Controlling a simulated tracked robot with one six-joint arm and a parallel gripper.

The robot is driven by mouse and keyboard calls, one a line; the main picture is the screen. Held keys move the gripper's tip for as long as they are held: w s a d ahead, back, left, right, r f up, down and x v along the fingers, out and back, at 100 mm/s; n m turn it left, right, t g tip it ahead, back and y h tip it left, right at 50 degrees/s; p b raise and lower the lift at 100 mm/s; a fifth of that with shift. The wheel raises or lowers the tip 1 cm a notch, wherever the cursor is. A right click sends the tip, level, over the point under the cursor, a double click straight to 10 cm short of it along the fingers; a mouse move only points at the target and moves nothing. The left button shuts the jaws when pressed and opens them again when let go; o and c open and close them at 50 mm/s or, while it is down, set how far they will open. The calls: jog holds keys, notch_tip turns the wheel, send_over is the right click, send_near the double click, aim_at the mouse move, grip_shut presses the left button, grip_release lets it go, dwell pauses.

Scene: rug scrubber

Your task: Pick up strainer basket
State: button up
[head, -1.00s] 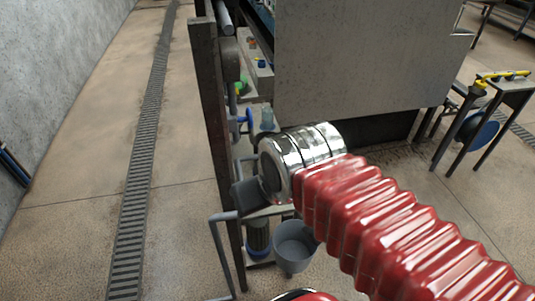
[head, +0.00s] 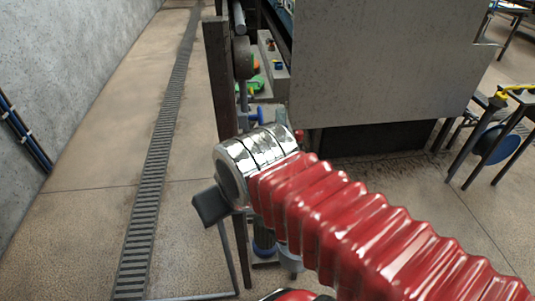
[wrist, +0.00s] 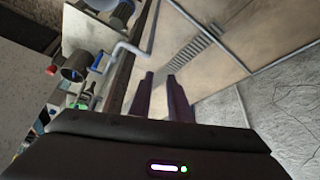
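A dark cylinder with a blue ring (head: 263,246) stands low by the machine frame, partly hidden by my arm; it may be the strainer basket, but I cannot be sure. It seems to show at the top edge of the wrist view (wrist: 122,14). A grey bucket (head: 290,262) beside it is mostly covered by my arm. My gripper shows in the wrist view as two dark fingers (wrist: 160,76) with a gap between them, open and empty, pointing at the floor. In the head view only its dark body (head: 210,205) shows, left of the machine frame.
A rusty upright post (head: 221,80) and a grey pipe rail (head: 228,258) stand close to my gripper. A pipe with a blue valve handle (wrist: 97,61) is at the left of the wrist view. Open floor with a drain grate (head: 150,190) lies left.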

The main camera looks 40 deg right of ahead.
jog(key=shift+a, duration=0.25)
